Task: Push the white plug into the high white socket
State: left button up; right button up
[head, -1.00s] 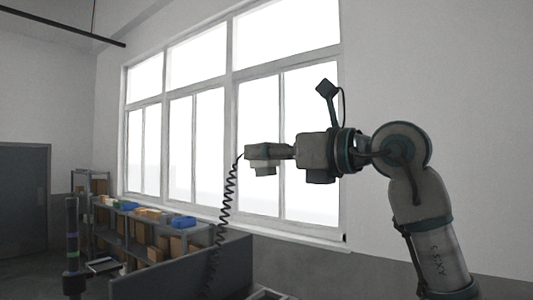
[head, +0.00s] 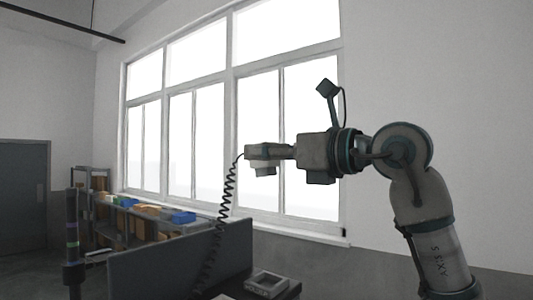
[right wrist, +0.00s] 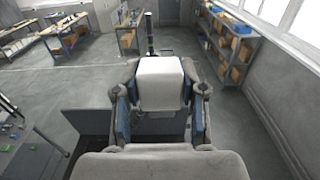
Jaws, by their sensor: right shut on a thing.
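My right gripper (head: 263,152) reaches in from the right in the head view, in front of the windows, and is shut on the white plug (head: 264,170). The plug shows as a pale block below the fingers. A black coiled cable (head: 228,190) hangs from the gripper's tip end. In the right wrist view the plug (right wrist: 160,82) is a white block between the two fingers (right wrist: 160,100). I cannot make out the high white socket in either view. My left gripper is not in view.
A dark grey panel (head: 180,260) stands below the gripper, with a grey open frame (head: 268,283) on a dark surface beside it. A dark post (head: 72,240) with coloured rings stands at left. Shelves with boxes (head: 140,220) line the window wall. Air around the gripper looks clear.

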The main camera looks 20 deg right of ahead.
pick_arm(q)
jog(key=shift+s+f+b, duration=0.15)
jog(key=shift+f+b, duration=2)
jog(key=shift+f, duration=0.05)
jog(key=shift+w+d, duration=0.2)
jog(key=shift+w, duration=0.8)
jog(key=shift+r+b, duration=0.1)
jog(key=shift+b, duration=0.3)
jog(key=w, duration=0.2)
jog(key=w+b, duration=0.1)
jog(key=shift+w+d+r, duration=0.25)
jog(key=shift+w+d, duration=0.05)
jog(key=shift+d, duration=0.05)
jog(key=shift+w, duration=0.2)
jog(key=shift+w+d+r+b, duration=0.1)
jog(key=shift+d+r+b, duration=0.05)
jog(key=shift+b, duration=0.15)
